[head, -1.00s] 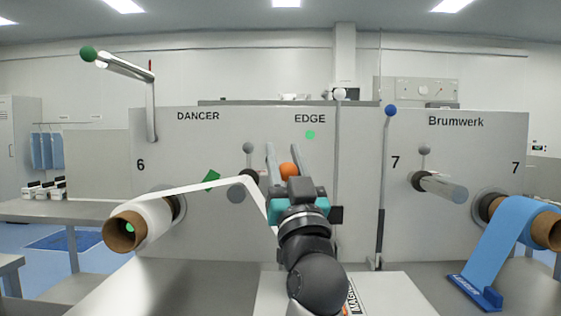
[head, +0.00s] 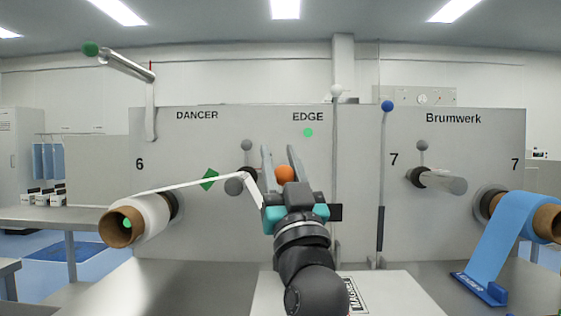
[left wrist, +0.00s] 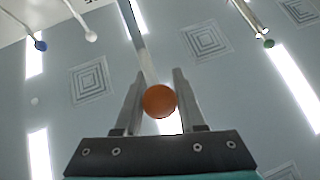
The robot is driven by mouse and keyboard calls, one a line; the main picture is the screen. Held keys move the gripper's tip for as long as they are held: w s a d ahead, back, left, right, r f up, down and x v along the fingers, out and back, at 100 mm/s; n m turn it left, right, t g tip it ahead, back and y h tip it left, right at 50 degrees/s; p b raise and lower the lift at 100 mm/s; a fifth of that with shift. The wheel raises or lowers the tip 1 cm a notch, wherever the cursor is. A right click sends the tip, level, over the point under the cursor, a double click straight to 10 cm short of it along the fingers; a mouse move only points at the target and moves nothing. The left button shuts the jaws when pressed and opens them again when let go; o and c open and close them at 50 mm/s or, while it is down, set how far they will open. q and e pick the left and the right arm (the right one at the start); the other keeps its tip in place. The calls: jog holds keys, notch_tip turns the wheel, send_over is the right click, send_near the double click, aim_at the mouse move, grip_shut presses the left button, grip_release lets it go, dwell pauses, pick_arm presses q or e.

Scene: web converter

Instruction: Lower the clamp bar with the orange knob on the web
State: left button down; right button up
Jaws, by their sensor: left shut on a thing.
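The orange knob (head: 285,174) is between the fingers of my left gripper (head: 281,152), in front of the machine's centre panel. In the left wrist view the knob (left wrist: 160,101) also sits between the fingers (left wrist: 160,92), which are shut on it. A pale bar (left wrist: 144,55) runs away behind the knob there; in the head view the clamp bar is mostly hidden by my gripper. The white web (head: 200,185) runs from the left roll to the small roller, then bends down behind my gripper. Its lower part is hidden. My right gripper is not in view.
The white roll (head: 150,215) is at left and the blue roll (head: 540,218) at right. Upright rods with a white ball (head: 337,90) and a blue ball (head: 387,106) stand just right of my gripper. A bare roller (head: 440,181) sticks out further right.

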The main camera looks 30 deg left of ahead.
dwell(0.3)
pick_arm(q)
jog(key=c, duration=0.5)
grip_release()
